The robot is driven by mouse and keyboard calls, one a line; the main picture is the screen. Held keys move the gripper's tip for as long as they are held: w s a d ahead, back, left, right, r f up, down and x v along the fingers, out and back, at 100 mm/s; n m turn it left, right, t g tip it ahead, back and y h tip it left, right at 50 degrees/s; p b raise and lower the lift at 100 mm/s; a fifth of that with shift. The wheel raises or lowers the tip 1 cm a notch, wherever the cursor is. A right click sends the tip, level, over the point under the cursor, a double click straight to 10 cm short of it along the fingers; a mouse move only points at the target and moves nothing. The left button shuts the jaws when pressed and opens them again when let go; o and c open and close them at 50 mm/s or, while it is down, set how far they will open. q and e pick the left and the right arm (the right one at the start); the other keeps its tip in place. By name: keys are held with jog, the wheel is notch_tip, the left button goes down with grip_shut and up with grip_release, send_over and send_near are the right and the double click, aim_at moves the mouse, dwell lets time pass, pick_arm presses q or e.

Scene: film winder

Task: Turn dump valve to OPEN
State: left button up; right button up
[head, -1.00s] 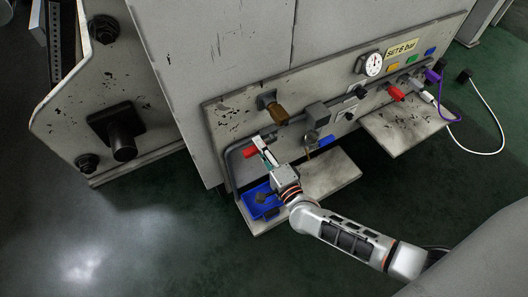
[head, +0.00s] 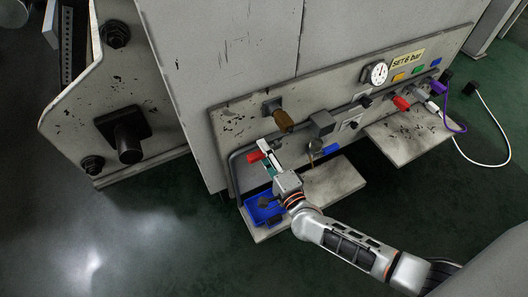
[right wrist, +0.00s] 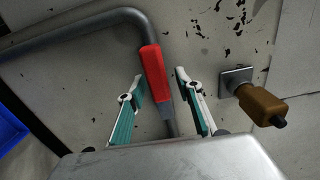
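A red-sleeved handle (head: 254,157) on a grey bent pipe is at the lower left of the panel. It also shows in the right wrist view (right wrist: 155,72). My right gripper (head: 268,152) is at this handle. In the right wrist view my right gripper (right wrist: 159,77) has its teal-padded fingers apart, one on each side of the red sleeve, with gaps visible. It hides part of the handle in the head view. I cannot read a label that says which part is the dump valve. My left gripper is not in view.
A brown knob (head: 283,119) sits above and right of the handle. A small valve with a blue lever (head: 330,149), a round gauge (head: 376,73) and coloured plugs are further right. A blue tray (head: 262,211) lies on the lower shelf (head: 336,181). A second shelf (head: 408,135) is at right.

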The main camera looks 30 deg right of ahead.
jog(key=shift+s, duration=0.25)
jog(key=s, duration=0.7)
jog(key=shift+d, duration=0.15)
jog(key=shift+r, duration=0.1)
dwell(0.3)
